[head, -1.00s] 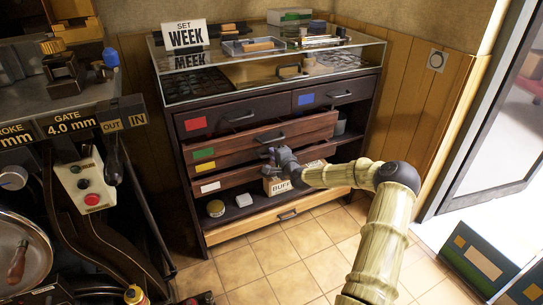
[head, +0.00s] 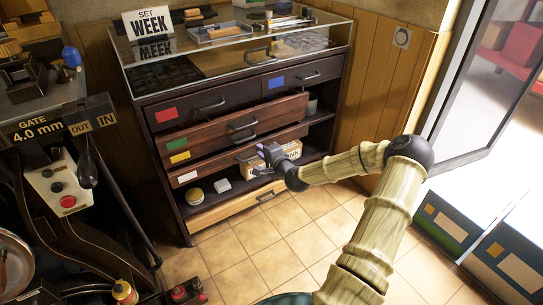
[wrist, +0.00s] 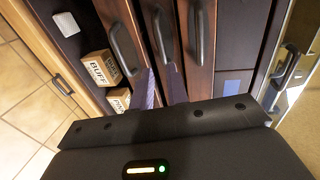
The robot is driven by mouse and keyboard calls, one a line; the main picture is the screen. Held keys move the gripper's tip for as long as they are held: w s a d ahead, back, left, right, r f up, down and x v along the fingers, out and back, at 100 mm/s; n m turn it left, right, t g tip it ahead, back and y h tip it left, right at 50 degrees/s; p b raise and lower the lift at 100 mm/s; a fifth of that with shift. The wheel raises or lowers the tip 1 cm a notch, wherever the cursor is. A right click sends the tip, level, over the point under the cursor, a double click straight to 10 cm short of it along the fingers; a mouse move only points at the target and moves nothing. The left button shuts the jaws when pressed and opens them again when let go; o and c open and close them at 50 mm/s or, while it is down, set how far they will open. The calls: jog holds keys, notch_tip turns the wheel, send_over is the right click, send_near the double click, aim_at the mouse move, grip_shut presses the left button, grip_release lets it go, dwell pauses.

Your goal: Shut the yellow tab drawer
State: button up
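The yellow tab (head: 180,157) marks a brown drawer in the dark cabinet, between the green-tab drawer (head: 176,143) above and the white-tab drawer (head: 187,177) below. How far the yellow-tab drawer stands out is hard to tell. My gripper (head: 262,152) is in front of the right half of these fronts, low, near the handles and before the boxes. In the wrist view my gripper (wrist: 160,75) has its two purplish fingers apart with nothing between them. They point at the drawer fronts, close to the lower end of the middle handle (wrist: 158,35). Contact cannot be told.
A box marked BUFF (wrist: 98,70) sits on the open shelf, with a round tin (head: 195,196) and white block (head: 222,185). Below is a pale wood drawer (head: 225,208). A glass case tops the cabinet.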

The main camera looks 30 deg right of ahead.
jog(key=p+v, duration=0.1)
jog(key=v, duration=0.5)
jog(key=shift+c, duration=0.3)
jog(key=shift+w, duration=0.1)
grip_shut()
jog(key=s+a+f+n+g+y, duration=0.1)
jog(key=s+a+f+n+g, duration=0.15)
jog(key=a+n+g, duration=0.35)
jog(key=s+a+f+n+g+y, duration=0.15)
jog(key=s+a+n, duration=0.25)
jog(key=a, duration=0.4)
jog(key=s+a+r+n+g+h, duration=0.1)
jog(key=s+a+r+n+g, duration=0.1)
jog(key=s+r, duration=0.3)
jog(key=s+a+r+n+g+h, duration=0.2)
jog(key=s+a+r+n, duration=0.3)
jog(key=s, duration=0.6)
jog(key=shift+a+r+n+g, duration=0.15)
jog(key=shift+r+n+g, duration=0.15)
jog(key=shift+r+g, duration=0.45)
